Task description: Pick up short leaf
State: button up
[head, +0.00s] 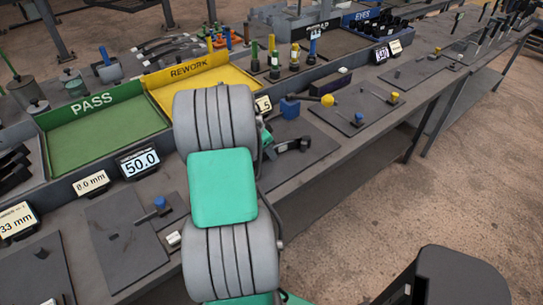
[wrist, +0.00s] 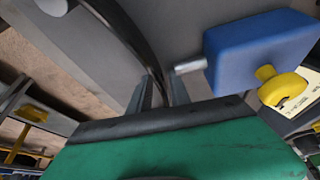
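My gripper (wrist: 161,88) shows in the wrist view as two narrow grey fingers beyond a dark and green body. A dark curved strip (wrist: 122,28), which looks like a leaf, runs from the top edge down to the gap between the fingers. I cannot tell whether the fingers touch it or are closed on it. In the head view my arm hides most of the gripper, low over a dark plate on the bench. Several dark curved leaves (head: 165,46) lie at the upper left of the head view; I cannot tell which is short.
A blue block (wrist: 255,48) with a yellow knob (wrist: 281,87) stands close to the right of the fingers. A green PASS tray (head: 105,138) and yellow REWORK tray (head: 205,82) stand on the bench. Display boxes (head: 139,161) line its middle. Floor is open at right.

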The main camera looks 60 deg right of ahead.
grip_shut()
jog(key=shift+r, duration=0.15)
dwell(0.4)
